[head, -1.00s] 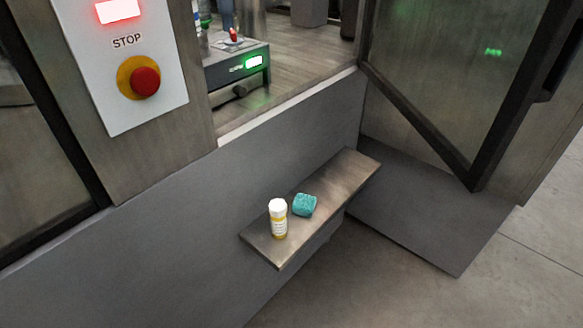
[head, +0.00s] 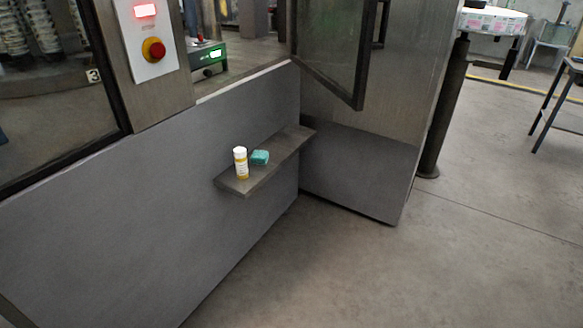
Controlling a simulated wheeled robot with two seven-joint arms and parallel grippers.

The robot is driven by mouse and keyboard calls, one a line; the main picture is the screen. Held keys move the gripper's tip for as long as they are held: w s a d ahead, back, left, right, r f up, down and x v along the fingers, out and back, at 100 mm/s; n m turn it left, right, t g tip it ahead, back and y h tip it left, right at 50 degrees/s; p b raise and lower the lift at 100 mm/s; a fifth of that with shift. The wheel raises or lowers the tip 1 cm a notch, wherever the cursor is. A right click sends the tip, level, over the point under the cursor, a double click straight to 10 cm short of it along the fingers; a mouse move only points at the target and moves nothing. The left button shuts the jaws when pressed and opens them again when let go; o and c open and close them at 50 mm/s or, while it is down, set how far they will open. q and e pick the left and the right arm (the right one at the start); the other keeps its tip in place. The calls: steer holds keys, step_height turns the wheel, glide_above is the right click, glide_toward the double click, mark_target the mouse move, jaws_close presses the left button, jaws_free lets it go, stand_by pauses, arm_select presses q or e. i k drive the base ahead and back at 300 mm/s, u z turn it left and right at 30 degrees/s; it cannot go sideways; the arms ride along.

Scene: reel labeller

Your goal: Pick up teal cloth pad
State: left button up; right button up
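The teal cloth pad (head: 260,157) is a small folded block lying on a narrow metal shelf (head: 285,151) fixed to the machine's grey side panel. It sits just right of and behind a white-capped bottle with a yellow band (head: 241,163), close to it; I cannot tell if they touch. Neither of my grippers shows in the head view.
An open framed door (head: 345,60) hangs to the right above the shelf. A red stop button (head: 153,50) is on the panel at the upper left. The floor (head: 400,270) in front and to the right is clear. A stool (head: 560,95) stands at far right.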

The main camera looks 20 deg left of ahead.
mark_target(260, 157)
steer(key=z, duration=0.6)
steer(key=i, duration=1.1)
steer(key=u, duration=0.3)
steer(key=i, duration=1.15)
steer(key=u, duration=1.1)
